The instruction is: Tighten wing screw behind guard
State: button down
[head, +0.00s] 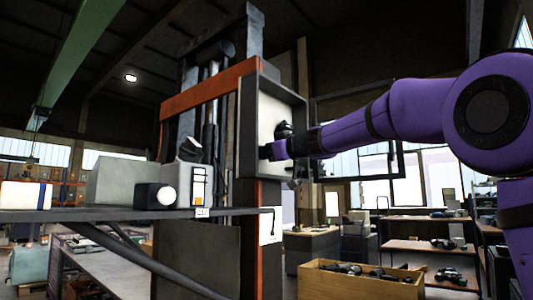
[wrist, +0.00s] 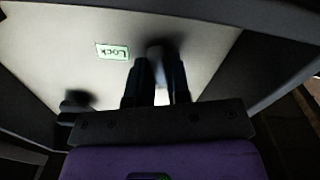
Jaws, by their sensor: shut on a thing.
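A dark-framed box (head: 246,125) with a pale back panel (wrist: 60,40) hangs on the orange and grey post. My gripper (head: 268,151) reaches into its open front from the right, in front of the panel. In the wrist view the two dark fingers (wrist: 158,78) are shut on a greyish part, probably the wing screw (wrist: 155,50), which stands out from the panel. Its wings and its seat are mostly hidden by the fingers. A green "Lock" label (wrist: 112,51) is left of it. A dark knob (wrist: 76,101) sits on the panel further left, apart from the fingers.
The box's walls stand close around my gripper. A shelf (head: 100,215) at left holds a grey box (head: 120,182) and small devices. A wooden crate (head: 440,287) of dark parts stands lower right. Shelving stands at the back right.

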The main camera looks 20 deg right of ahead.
jog(key=m, duration=0.4)
jog(key=shift+m, duration=0.7)
jog(key=m, duration=0.3)
jog(key=shift+m, duration=0.3)
jog(key=shift+m, duration=0.8)
jog(key=m, duration=0.3)
